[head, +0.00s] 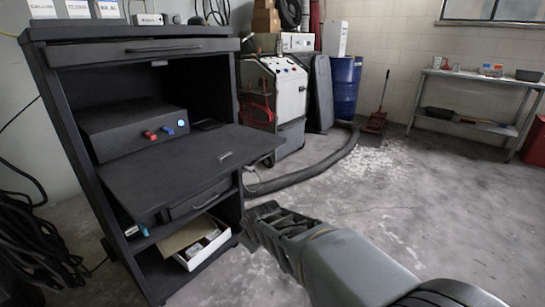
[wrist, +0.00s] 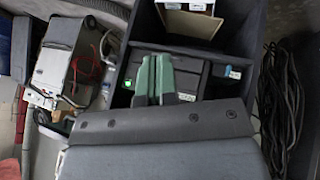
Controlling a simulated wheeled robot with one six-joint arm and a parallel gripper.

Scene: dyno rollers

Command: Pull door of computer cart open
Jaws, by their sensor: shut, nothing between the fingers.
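The dark computer cart (head: 65,130) stands at the left in the head view. A flat dark door panel (head: 165,172) with a small handle (head: 225,156) sticks out from its middle, folded down roughly level. The compartment above it is open and shows a dark box with red and blue connectors (head: 135,130). My gripper (head: 258,215) is to the right of the cart's lower part, below the panel's outer edge, and looks empty. In the wrist view my gripper's green fingers (wrist: 154,82) are together in front of the cart's dark compartments (wrist: 245,50).
Below the panel are a drawer (head: 200,197) and an open lower shelf holding a white box (head: 203,245). A white machine (head: 275,90), a thick hose (head: 315,170) and a blue barrel (head: 345,85) stand behind. Cables (head: 40,245) lie at the left.

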